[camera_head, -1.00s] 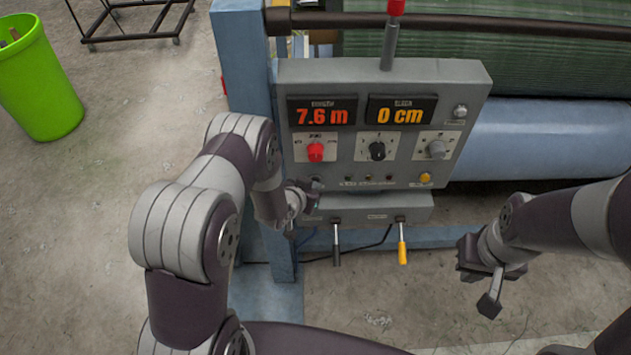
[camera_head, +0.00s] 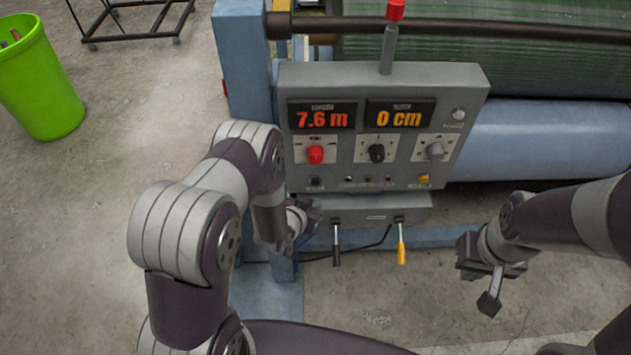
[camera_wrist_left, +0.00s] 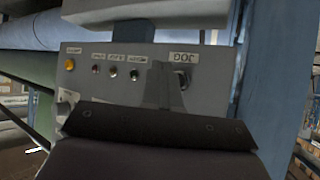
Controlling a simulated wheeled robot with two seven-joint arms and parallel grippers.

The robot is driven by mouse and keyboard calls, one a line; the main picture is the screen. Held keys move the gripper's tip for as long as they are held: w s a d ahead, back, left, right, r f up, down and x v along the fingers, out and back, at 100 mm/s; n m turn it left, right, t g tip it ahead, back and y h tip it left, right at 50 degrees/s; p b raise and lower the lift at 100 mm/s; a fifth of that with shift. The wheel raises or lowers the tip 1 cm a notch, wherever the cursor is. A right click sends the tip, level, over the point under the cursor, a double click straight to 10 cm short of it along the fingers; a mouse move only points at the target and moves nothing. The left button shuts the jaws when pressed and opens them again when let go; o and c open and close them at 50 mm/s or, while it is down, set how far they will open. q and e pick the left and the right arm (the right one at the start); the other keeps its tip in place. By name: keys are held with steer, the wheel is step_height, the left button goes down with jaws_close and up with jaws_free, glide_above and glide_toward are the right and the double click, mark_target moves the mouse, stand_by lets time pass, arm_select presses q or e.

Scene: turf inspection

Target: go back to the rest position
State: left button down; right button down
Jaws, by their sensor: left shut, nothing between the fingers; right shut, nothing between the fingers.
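My left gripper (camera_head: 306,214) is shut and empty, just in front of the lower left part of the grey control panel (camera_head: 349,168). I cannot tell whether it touches the panel. In the left wrist view the panel (camera_wrist_left: 130,92) appears upside down, with a JOG label and a row of small controls, and part of my gripper covers the bottom. My right gripper (camera_head: 490,285) is shut and empty, low at the right, clear of the panel and above the floor.
The panel carries displays reading 7.6 m and 0 cm, a red knob (camera_head: 315,154), and a red-topped lever (camera_head: 393,30). Below hang a black-handled lever (camera_head: 336,252) and a yellow-handled lever (camera_head: 401,248). A blue post (camera_head: 243,75) stands left; a green bin (camera_head: 38,85) stands far left. Floor is open between.

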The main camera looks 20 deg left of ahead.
arm_select(q)
steer(key=shift+s+d, duration=0.25)
steer(key=shift+s, duration=0.6)
steer(key=s+a+f+g+y, duration=0.25)
steer(key=s+g, duration=0.35)
steer(key=s, duration=0.3)
steer(key=s+a+r+n+g+b, duration=0.1)
steer(key=s+r, duration=0.3)
steer(key=r, duration=0.6)
steer(key=s+r+n+g+b, duration=0.1)
steer(key=s+r+g+b, duration=0.1)
steer(key=r, duration=0.8)
steer(key=shift+s+a+n, duration=0.3)
steer(key=shift+s+a, duration=0.05)
steer(key=shift+s, duration=0.55)
